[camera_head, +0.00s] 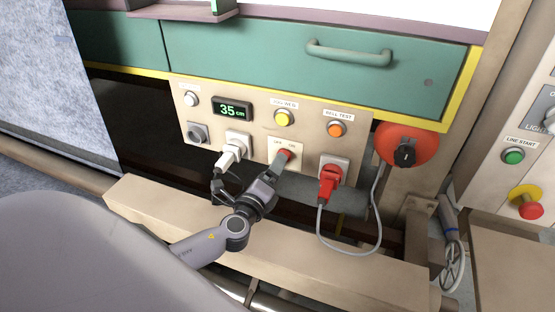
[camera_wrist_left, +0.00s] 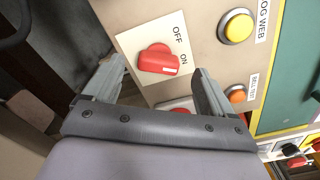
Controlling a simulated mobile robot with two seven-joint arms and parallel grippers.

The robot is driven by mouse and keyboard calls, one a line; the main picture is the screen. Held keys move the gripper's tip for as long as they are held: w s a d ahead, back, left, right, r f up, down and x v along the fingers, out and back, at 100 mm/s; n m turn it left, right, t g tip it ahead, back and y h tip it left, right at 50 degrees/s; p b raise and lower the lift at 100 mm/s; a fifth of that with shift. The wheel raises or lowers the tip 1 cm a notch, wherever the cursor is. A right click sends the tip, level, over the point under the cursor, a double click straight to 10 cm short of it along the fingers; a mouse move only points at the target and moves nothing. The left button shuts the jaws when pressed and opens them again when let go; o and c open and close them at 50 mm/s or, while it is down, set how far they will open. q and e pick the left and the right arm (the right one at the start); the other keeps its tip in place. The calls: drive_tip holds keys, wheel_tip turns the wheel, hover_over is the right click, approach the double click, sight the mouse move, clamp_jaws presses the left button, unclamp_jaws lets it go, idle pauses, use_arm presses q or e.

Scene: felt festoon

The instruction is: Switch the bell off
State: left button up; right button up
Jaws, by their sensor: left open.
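A red round bell-like housing with a dark centre (camera_head: 424,141) is mounted right of the control panel. A grey cable (camera_head: 379,215) loops from near it to a red plug (camera_head: 328,184), seated in a socket on the panel. A red rotary switch (camera_head: 284,156) has an OFF/ON plate; in the left wrist view the switch knob (camera_wrist_left: 157,59) has its white-marked end toward ON. My left gripper (camera_head: 268,178) is open and empty in front of this switch. In the left wrist view its fingers (camera_wrist_left: 158,80) stand apart below the knob, not visibly touching it. My right gripper is out of view.
The panel (camera_head: 262,112) also carries a 35 cm display (camera_head: 232,108), a yellow button (camera_head: 284,118), an orange BELL TEST button (camera_head: 337,129) and a white plug (camera_head: 231,153). A beige beam (camera_head: 330,265) runs below. A green LINE START button (camera_head: 513,156) is at far right.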

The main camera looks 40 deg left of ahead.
use_arm(q)
drive_tip(key=shift+x, duration=2.1)
drive_tip(key=c, duration=1)
